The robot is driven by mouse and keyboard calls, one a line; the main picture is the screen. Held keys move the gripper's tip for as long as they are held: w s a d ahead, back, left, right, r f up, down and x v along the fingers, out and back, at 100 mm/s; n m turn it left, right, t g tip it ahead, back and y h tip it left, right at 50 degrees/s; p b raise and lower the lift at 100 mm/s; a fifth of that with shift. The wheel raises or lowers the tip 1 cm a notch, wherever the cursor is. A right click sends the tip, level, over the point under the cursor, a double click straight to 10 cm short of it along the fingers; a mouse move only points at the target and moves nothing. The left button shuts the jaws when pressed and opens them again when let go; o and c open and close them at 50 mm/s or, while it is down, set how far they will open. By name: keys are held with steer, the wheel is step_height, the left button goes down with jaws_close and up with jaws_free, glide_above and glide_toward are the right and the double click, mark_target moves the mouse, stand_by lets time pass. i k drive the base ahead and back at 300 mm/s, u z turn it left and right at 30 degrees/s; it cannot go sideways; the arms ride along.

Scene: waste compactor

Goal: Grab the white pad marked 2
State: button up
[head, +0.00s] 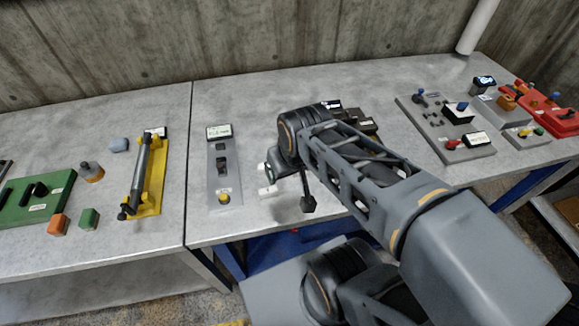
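A small white piece (265,172) shows on the right table just left of my gripper, partly hidden by it. It may be the white pad, but no number can be read on it. My gripper (290,194) hangs low over the front part of the table, right beside the white piece. One dark finger shows pointing down; the other is hard to make out, so its opening is unclear. Nothing can be seen held in it.
A grey switch panel (224,187) lies left of my gripper. A dark device (358,120) sits behind my arm. Control panels (445,125) and a red unit (550,112) stand at right. A yellow fixture (152,180), green board (38,205) and small blocks lie on the left table.

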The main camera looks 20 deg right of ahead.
mark_target(270, 192)
steer(key=u, duration=0.05)
steer(key=k, duration=0.5)
steer(key=z, duration=3.7)
steer(key=k, duration=1.55)
steer(key=u, duration=2.05)
